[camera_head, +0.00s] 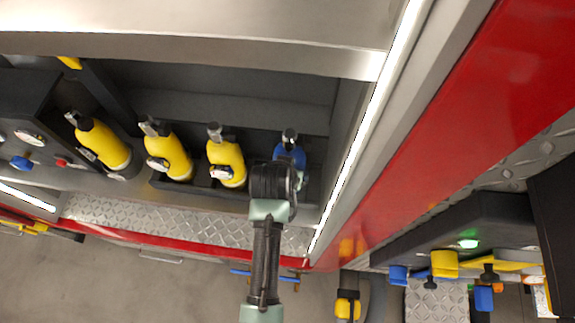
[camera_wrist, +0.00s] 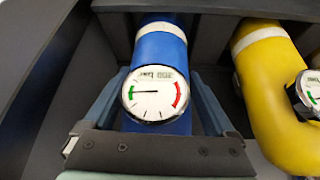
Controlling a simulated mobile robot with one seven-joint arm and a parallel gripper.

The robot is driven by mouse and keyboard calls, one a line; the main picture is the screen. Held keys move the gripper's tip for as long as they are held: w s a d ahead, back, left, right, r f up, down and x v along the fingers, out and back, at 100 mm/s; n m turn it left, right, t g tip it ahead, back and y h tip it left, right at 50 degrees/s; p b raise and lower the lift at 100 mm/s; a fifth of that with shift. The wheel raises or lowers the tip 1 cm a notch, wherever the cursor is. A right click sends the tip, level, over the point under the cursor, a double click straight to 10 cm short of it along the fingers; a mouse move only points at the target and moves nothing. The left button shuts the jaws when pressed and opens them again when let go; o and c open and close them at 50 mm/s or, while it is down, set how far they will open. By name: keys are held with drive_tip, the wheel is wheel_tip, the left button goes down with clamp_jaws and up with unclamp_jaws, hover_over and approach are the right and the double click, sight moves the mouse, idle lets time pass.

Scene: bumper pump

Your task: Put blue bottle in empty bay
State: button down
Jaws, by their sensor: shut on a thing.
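The blue bottle (camera_head: 291,154) is at the right end of the row inside the truck compartment, to the right of the yellow bottles. My gripper (camera_head: 278,182) reaches in from the front and hides much of its lower part. In the wrist view, the blue bottle (camera_wrist: 160,57) has a white band and a round gauge facing me. My gripper (camera_wrist: 158,76) is shut on it, one finger on each side. The rightmost bay (camera_head: 314,172) is around the bottle. Whether its base touches the bay floor is hidden.
Several yellow bottles stand to the left; the nearest yellow bottle (camera_head: 227,160) is close beside the blue one and also shows in the wrist view (camera_wrist: 270,95). A side wall (camera_head: 347,125) closes the compartment at right. A metal tread ledge (camera_head: 150,216) runs in front.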

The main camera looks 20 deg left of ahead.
sight(290, 146)
drive_tip(key=shift+w+r, duration=0.1)
drive_tip(key=shift+w, duration=0.05)
unclamp_jaws()
drive_tip(key=shift+f, duration=0.2)
drive_tip(key=shift+s, duration=0.2)
drive_tip(key=shift+r, duration=0.25)
drive_tip(key=b+v, duration=0.1)
drive_tip(key=v, duration=1)
drive_tip(key=shift+s+r+b, duration=0.3)
drive_tip(key=shift+b, duration=0.1)
